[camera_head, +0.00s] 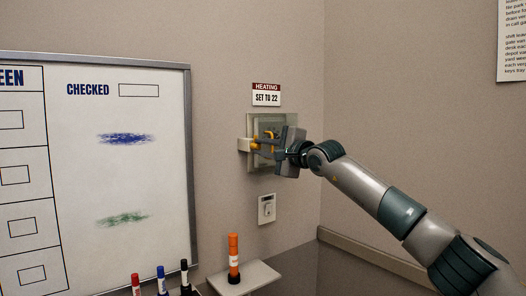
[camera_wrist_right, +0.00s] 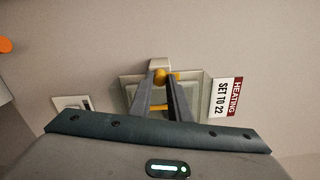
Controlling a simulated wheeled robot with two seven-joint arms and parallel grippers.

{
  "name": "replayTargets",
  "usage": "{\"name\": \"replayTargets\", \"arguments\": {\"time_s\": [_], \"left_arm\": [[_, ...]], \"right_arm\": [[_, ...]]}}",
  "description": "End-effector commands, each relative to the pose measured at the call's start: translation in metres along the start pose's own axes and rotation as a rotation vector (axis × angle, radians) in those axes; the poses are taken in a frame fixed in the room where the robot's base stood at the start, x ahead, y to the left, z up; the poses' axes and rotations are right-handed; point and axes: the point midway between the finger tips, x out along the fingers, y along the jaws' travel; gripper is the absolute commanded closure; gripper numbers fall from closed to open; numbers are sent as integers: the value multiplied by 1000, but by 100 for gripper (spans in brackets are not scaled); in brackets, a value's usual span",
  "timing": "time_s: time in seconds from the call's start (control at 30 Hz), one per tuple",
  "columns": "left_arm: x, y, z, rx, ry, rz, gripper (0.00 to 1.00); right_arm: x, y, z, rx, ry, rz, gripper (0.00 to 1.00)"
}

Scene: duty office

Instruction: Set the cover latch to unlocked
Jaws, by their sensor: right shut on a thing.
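A clear cover (camera_head: 285,120) over a wall-mounted heating control hangs under the heating sign. On its left edge is a pale latch block (camera_head: 244,145) with a small yellow latch knob (camera_head: 255,145). In the right wrist view the latch block (camera_wrist_right: 159,63) and the yellow knob (camera_wrist_right: 160,75) sit at the fingertips. My right gripper (camera_head: 258,145) comes in from the right across the cover, its fingers closed on the yellow knob. Another yellow part (camera_head: 269,135) shows behind the fingers. The gripper hides much of the cover. My left gripper is out of view.
A heating sign reading "SET TO 22" (camera_head: 266,95) is above the cover. A wall switch (camera_head: 267,208) is below it. A whiteboard (camera_head: 160,190) is at left; the wall between is clear.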

Motion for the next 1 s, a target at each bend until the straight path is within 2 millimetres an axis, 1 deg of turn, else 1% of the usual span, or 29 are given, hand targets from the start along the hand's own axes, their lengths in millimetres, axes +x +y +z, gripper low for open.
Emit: {"name": "replayTargets", "arguments": {"time_s": [0.2,0.67,0.7,0.73,0.77,1.0], "left_arm": [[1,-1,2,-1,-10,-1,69],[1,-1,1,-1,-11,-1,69],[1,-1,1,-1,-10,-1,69],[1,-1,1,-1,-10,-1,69],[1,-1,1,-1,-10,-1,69],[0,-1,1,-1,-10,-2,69]], "right_arm": [[0,2,0,-69,1,3,100],[0,2,0,-84,0,3,100],[0,2,0,-84,0,3,74],[0,2,0,-84,0,3,66],[0,2,0,-83,0,3,64],[0,1,0,-83,0,1,64]]}}
